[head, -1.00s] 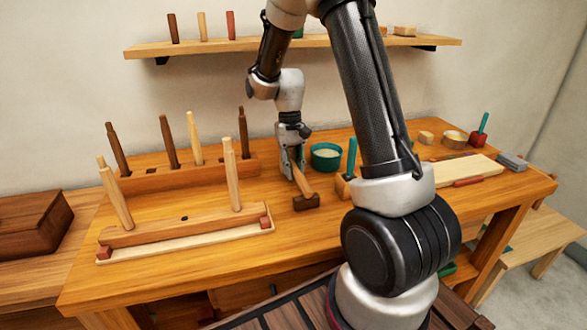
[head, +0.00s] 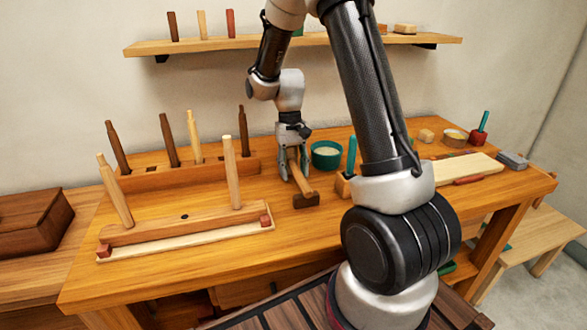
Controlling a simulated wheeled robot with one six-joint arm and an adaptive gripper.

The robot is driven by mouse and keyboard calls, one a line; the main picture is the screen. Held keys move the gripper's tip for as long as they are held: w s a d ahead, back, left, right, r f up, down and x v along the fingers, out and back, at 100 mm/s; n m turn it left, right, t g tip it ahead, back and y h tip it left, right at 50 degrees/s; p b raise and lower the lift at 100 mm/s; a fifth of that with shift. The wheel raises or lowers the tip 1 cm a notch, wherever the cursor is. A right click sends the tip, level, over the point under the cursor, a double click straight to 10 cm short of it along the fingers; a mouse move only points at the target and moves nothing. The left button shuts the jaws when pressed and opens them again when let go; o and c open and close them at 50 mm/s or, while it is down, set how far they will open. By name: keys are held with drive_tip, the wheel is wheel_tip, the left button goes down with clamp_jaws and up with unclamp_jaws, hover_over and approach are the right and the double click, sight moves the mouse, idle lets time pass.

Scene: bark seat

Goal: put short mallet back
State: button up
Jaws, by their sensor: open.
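A mallet with a light wooden handle and a dark brown head (head: 306,201) lies on the workbench in the middle. Its handle runs back from the head, up to my gripper. My gripper (head: 294,172) points down over the handle with its fingers open, one on each side of it. I cannot tell whether a finger touches the handle. The far end of the handle is partly hidden by the gripper.
A long wooden rack (head: 190,176) with several upright dark and light pegs stands behind left. A second wooden holder (head: 185,228) with two pale pegs stands nearer. A teal bowl (head: 326,155) and a teal-handled tool (head: 351,157) are close on the right.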

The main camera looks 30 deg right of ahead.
drive_tip(key=v, duration=1.2)
drive_tip(key=shift+d, duration=0.1)
